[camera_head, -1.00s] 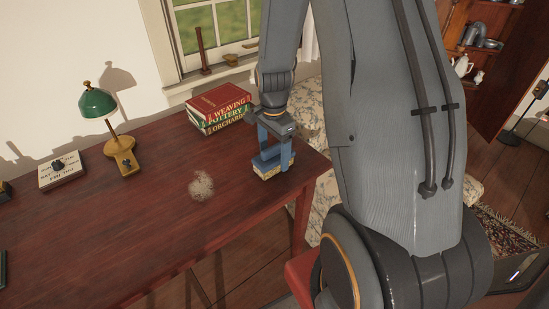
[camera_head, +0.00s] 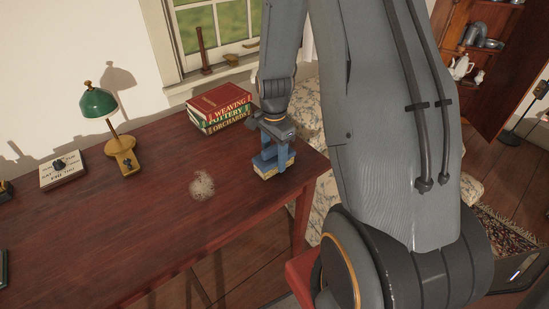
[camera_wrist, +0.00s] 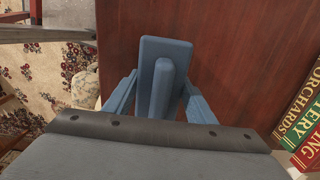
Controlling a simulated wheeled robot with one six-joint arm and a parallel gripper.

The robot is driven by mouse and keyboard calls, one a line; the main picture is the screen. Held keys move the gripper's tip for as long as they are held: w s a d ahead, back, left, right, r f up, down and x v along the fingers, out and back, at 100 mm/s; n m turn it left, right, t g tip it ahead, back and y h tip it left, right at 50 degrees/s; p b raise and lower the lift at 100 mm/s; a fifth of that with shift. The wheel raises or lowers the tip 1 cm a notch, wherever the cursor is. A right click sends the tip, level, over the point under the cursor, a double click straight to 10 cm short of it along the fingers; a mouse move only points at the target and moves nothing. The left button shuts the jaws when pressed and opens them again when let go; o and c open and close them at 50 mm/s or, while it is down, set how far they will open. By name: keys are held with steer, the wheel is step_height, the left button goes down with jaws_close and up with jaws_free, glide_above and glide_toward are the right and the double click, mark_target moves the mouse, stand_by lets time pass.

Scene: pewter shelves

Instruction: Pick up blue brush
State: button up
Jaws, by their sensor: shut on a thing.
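The blue brush (camera_head: 268,162) has a blue block-shaped top and pale bristles underneath. It is near the right end of the dark red wooden desk (camera_head: 110,230). In the wrist view the brush (camera_wrist: 151,68) shows from above, with a raised ridge along its back. My gripper (camera_head: 279,158) is over it, fingers pointing down, one on each side.
Stacked books (camera_head: 218,107) stand just behind and left of the gripper. A pale dusty patch (camera_head: 202,186) lies on the desk to the left. The desk's right edge is close to the brush.

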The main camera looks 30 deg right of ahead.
step_height(320, 180, up, 10)
steer(key=shift+f+b, duration=0.1)
steer(key=shift+b, duration=0.55)
